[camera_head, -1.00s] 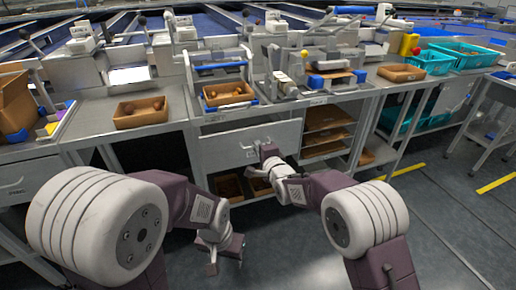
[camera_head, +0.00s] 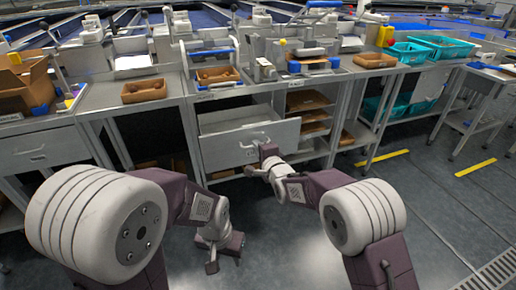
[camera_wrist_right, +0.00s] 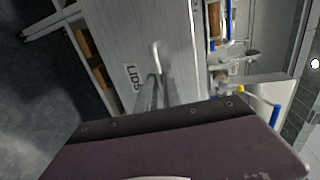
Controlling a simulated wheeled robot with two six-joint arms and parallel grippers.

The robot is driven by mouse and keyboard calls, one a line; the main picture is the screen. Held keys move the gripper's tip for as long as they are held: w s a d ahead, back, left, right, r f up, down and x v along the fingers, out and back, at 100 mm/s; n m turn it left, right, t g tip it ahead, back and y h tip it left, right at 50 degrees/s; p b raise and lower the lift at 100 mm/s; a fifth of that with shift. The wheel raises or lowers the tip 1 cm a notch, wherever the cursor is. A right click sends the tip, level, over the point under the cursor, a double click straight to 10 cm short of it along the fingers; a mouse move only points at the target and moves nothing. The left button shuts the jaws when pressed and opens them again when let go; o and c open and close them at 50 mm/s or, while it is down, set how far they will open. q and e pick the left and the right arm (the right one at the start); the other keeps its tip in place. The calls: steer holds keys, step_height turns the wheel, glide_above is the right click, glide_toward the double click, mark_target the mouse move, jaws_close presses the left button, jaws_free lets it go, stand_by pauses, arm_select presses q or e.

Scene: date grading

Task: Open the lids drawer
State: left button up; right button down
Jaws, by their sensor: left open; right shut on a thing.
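The lids drawer (camera_head: 222,148) is a grey drawer under the middle bench, and it stands partly open, its front ahead of the bench frame and its inside showing from above. In the right wrist view its front (camera_wrist_right: 115,35) carries a label reading LIDS (camera_wrist_right: 132,77). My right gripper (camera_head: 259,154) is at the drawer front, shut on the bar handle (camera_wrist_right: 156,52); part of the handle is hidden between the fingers. My left gripper (camera_head: 224,255) hangs low over the floor, open and empty, apart from the drawer.
An open shelf with brown trays (camera_head: 306,100) is right of the drawer. Brown boxes (camera_head: 144,90) and a clamp frame with a blue bar (camera_head: 210,50) stand on the benches above. Another closed drawer (camera_head: 40,150) is at left. The floor (camera_head: 300,240) in front is clear.

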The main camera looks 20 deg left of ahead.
steer(key=c, duration=1.5)
jaws_free()
steer(key=p+v, duration=0.2)
steer(key=v, duration=0.7)
